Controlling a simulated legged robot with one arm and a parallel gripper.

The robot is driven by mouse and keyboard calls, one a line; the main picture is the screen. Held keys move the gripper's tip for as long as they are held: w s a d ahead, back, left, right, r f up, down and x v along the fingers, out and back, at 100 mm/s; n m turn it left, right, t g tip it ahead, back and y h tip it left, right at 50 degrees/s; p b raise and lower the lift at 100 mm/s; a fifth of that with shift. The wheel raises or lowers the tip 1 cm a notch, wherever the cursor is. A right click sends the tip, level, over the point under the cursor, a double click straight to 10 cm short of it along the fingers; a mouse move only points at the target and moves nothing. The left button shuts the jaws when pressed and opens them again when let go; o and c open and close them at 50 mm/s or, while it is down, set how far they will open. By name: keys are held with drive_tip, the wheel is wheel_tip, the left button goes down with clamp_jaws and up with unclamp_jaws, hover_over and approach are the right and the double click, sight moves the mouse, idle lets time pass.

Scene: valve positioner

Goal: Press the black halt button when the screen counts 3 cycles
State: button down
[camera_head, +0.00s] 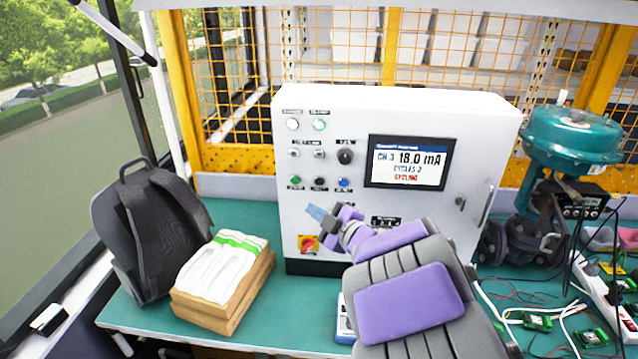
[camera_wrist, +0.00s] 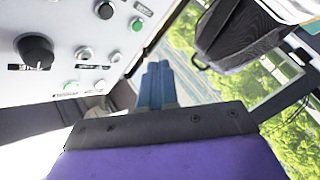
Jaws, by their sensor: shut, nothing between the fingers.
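The screen (camera_head: 408,163) on the white control box reads "CH 3 18.0 mA", "CYCLES 2" and, in red, "CYCLING". The black button (camera_head: 320,184) sits in the lower row, between a green button (camera_head: 295,182) and a blue button (camera_head: 344,184). In the wrist view the black button (camera_wrist: 105,9) is at the top edge, beside the green one (camera_wrist: 137,24). My gripper (camera_head: 315,212) is shut and empty, its blue fingertips just below the black button in the head view. In the wrist view the fingers (camera_wrist: 157,68) appear apart from the buttons.
A red rotary switch on a yellow plate (camera_head: 308,243) is lower left.

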sight(319, 181)
drive_tip(key=w+p, duration=0.2)
drive_tip(key=w, duration=0.6)
drive_tip(key=shift+w+d+p, duration=0.2)
drive_tip(key=shift+w+p, duration=0.1)
drive_tip(key=shift+w, duration=0.05)
idle(1.2)
idle(0.6)
drive_tip(key=shift+w+d+p, duration=0.1)
drive_tip(key=shift+w+p, duration=0.25)
drive_tip(key=shift+w+r, duration=0.1)
drive_tip(key=shift+w, duration=0.25)
idle(0.6)
drive_tip(key=shift+s, duration=0.8)
